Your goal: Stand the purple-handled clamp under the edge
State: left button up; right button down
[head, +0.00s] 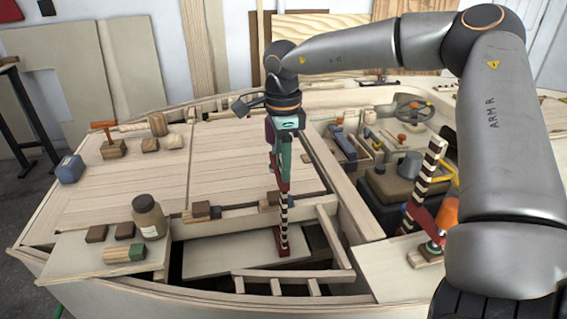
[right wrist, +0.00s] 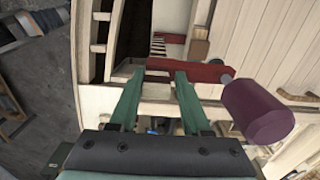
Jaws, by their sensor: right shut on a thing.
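The purple-handled clamp hangs upright over the opening in the deck; its striped black-and-white bar (head: 283,220) points down, with red jaws. Its purple handle (right wrist: 258,110) shows large at the right of the right wrist view, beside the red jaw arm (right wrist: 190,70). My right gripper (head: 281,158), with green fingers, is shut on the clamp's red part; the fingers also show in the right wrist view (right wrist: 156,80). The deck edge (head: 310,200) runs beside the bar. Whether the clamp touches it I cannot tell. My left gripper is not in view.
A second clamp (head: 427,175) with an orange handle stands at the right. A brown jar (head: 149,217) and wooden blocks sit on the front left panel. A slatted frame (head: 290,274) crosses the opening. A cockpit with a steering wheel (head: 413,110) lies behind right.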

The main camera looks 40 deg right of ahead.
jog(key=shift+r, duration=0.1)
jog(key=c, duration=0.5)
grip_release()
jog(key=shift+c, duration=0.2)
jog(key=shift+o, duration=1.3)
notch_tip(320, 180, up, 11)
jog(key=shift+r+p, duration=0.1)
jog(key=shift+p, duration=0.45)
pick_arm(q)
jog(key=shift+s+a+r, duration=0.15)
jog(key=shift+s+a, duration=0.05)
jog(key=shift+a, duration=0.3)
pick_arm(e)
jog(key=shift+r, duration=0.65)
